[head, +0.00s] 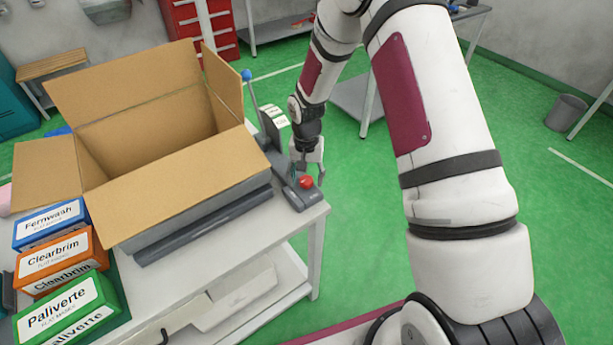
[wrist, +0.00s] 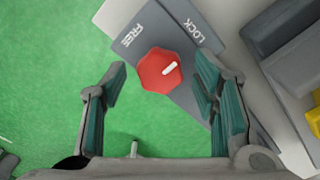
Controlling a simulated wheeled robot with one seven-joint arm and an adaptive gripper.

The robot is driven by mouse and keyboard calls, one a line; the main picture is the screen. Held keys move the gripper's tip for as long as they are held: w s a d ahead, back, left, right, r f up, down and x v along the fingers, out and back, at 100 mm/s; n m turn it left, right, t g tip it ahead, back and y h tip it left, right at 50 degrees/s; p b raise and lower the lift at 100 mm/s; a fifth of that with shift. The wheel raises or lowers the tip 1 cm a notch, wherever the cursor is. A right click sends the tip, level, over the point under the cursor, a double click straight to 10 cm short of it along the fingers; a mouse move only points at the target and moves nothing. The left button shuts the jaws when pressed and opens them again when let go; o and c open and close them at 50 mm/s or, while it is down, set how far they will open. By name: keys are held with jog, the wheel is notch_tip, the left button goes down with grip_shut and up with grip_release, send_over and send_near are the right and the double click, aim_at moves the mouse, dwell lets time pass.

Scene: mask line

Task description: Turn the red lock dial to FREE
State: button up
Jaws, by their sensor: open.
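The red dial (wrist: 155,72), a many-sided knob with a white pointer mark, sits on a grey plate (wrist: 183,98) printed FREE (wrist: 131,35) and LOCK (wrist: 195,31). The pointer slants up and right, nearer the LOCK side than the FREE side. In the head view the red dial (head: 306,182) is at the table's right corner. My gripper (head: 311,172) is just behind it, pointing down. In the wrist view my gripper (wrist: 161,66) is open, with one teal-padded finger on each side of the dial and gaps between. Whether the fingertips reach the dial's height is unclear.
A lever with a blue knob (head: 246,75) rises from the same grey unit. A large open carton (head: 170,185) stands left of it on the white table (head: 215,243). Labelled boxes (head: 60,260) are at the left.

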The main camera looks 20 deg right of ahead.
jog(key=c, duration=1.2)
jog(key=shift+o, duration=0.2)
jog(key=shift+n, duration=0.4)
jog(key=n+b, duration=0.1)
jog(key=n, duration=0.3)
jog(key=n+b, duration=0.1)
jog(key=n, duration=0.8)
jog(key=shift+b, duration=0.3)
jog(key=shift+n, duration=2)
